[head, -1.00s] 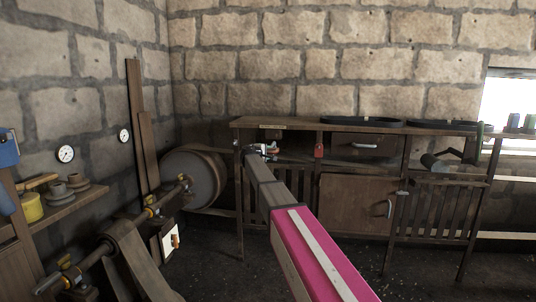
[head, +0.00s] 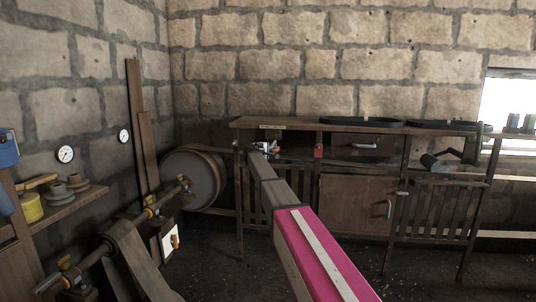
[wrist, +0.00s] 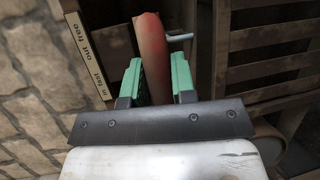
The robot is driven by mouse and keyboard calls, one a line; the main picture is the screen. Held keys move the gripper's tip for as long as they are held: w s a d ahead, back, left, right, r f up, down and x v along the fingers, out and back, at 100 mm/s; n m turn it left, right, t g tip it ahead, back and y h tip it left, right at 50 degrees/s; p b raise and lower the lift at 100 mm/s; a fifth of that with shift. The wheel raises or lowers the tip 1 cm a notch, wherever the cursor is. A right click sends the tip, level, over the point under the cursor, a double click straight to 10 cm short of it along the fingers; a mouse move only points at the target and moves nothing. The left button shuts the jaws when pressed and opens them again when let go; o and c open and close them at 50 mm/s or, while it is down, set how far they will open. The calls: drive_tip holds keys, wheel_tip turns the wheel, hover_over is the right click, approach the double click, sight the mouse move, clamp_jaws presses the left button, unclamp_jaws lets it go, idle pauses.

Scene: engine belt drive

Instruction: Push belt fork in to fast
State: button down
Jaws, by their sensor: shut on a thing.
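The belt fork's handle (wrist: 152,45), a rod with a red end, runs between the two green fingers of my gripper (wrist: 157,78) in the wrist view. My gripper is shut on it. A label plate (wrist: 88,55) beside it reads "in fast" and "out free". In the head view, my gripper (head: 268,148) is at the left end of the wooden bench, just below the plate (head: 272,127). The handle is too small to make out there, and the rest of the fork is hidden.
The wooden bench (head: 345,127) carries dark hoops (head: 360,121) on top. A red object (head: 318,151) hangs on its front. A large drum (head: 190,178) and a shaft (head: 125,228) with a belt (head: 142,262) lie to the left. The floor before the bench looks clear.

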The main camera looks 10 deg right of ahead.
drive_tip(key=w+d, duration=0.2)
drive_tip(key=w, duration=0.4)
drive_tip(key=shift+w, duration=0.1)
drive_tip(key=c, duration=0.9)
unclamp_jaws()
drive_tip(key=shift+c, duration=0.2)
drive_tip(key=v, duration=1)
drive_tip(key=shift+s+a, duration=0.25)
drive_tip(key=shift+s, duration=0.1)
